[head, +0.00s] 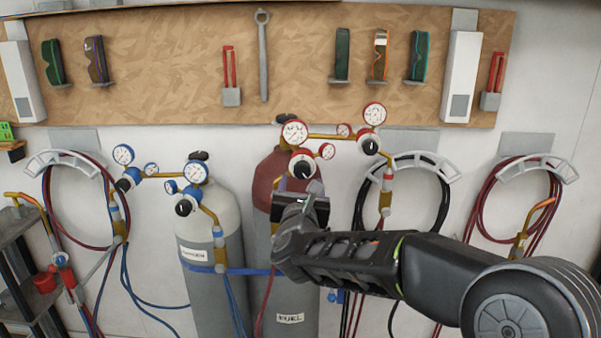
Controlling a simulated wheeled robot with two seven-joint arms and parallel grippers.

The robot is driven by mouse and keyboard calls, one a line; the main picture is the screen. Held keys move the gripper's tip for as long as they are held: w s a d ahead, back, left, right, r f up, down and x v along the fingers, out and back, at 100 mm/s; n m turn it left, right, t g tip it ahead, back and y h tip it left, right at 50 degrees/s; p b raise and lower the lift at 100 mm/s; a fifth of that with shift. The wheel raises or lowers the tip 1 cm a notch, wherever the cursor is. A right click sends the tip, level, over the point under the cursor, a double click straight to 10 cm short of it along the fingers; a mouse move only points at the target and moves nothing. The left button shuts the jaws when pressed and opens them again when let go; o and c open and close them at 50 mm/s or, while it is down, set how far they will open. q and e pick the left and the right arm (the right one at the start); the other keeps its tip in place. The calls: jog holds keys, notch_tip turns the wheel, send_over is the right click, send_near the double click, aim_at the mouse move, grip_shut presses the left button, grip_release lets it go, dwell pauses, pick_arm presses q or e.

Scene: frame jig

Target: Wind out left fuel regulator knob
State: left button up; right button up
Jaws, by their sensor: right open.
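The left fuel regulator knob (303,167) is a round black knob with a white pointer area. It sits on a red regulator at the top of the red fuel cylinder (266,178). My right gripper (304,194) is open just below the knob in the picture, in front of the cylinder. Whether its fingers touch the knob cannot be told. The arm and hand hide part of the cylinder. A second black knob (370,147) is on the right-hand red regulator. My left gripper is not in view.
Red-rimmed gauges (294,132) stand close above the knob on brass pipes. A grey oxygen cylinder (212,240) with blue regulators stands to the left. Hoses (440,199) hang on wall hooks. A wooden tool board (300,60) spans the wall above.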

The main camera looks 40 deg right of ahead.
aim_at(302, 173)
jog(key=p+x, duration=0.3)
jog(key=x, duration=0.4)
jog(key=shift+w+d+f, duration=0.1)
jog(key=shift+w+d, duration=0.1)
jog(key=shift+w, duration=0.05)
jog(key=shift+c, duration=0.2)
grip_shut()
dwell(0.4)
